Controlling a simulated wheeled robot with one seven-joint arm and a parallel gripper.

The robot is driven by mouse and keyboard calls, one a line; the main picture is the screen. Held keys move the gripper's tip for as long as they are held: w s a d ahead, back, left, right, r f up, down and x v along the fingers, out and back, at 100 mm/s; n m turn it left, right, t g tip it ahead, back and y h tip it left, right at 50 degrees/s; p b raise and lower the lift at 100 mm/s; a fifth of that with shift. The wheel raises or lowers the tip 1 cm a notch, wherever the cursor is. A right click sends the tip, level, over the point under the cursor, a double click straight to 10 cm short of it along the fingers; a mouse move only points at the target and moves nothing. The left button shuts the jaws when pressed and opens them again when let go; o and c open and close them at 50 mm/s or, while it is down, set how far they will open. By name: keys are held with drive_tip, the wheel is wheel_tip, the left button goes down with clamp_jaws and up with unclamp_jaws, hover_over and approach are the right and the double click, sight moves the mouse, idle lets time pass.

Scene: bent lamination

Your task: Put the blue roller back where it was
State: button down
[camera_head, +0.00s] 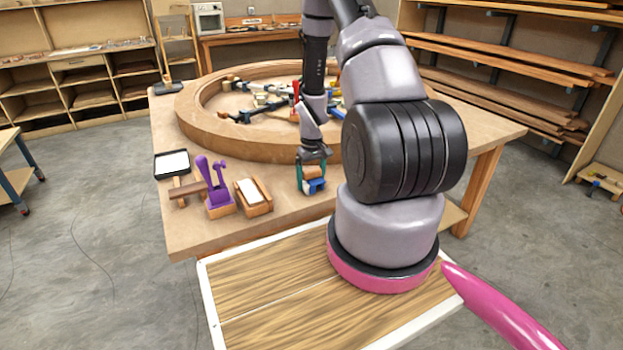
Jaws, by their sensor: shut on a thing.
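My gripper (312,172) points down over the near part of the workbench (190,235). It is shut on the blue roller (314,186), which shows as a small blue piece with a brown part between the fingers. The roller is at or just above the bench top; I cannot tell whether it touches. My arm hides the area to the right of it.
A white block in a wooden holder (253,197), a purple tool (213,184) and a black-rimmed tray (171,163) stand to the left. A large curved wooden ring (205,128) lies behind, with several clamps inside. Bare bench lies in front of the gripper.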

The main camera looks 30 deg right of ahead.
drive_tip(key=shift+d+f, duration=0.15)
drive_tip(key=shift+f, duration=0.2)
unclamp_jaws()
wheel_tip(320, 180, up, 14)
drive_tip(key=shift+f, duration=0.25)
wheel_tip(320, 180, up, 12)
drive_tip(key=a+f+m+t, duration=0.1)
drive_tip(key=a+t, duration=0.1)
wheel_tip(320, 180, up, 12)
drive_tip(key=m+t, duration=0.1)
hover_over(312, 169)
drive_tip(key=s+a, duration=0.5)
drive_tip(key=a, duration=0.1)
drive_tip(key=s+a+r+m+t+y, duration=0.1)
drive_tip(key=s+a+r+t, duration=0.1)
drive_tip(key=s+r, duration=0.4)
drive_tip(key=s+a+r+m+t+y, duration=0.1)
drive_tip(key=s+a+r+t, duration=0.1)
drive_tip(key=s+a+r, duration=0.3)
drive_tip(key=s+r, duration=0.2)
drive_tip(key=s, duration=0.1)
drive_tip(key=shift+s+a+m, duration=0.15)
drive_tip(key=shift+s+m, duration=0.15)
drive_tip(key=shift+s, duration=0.05)
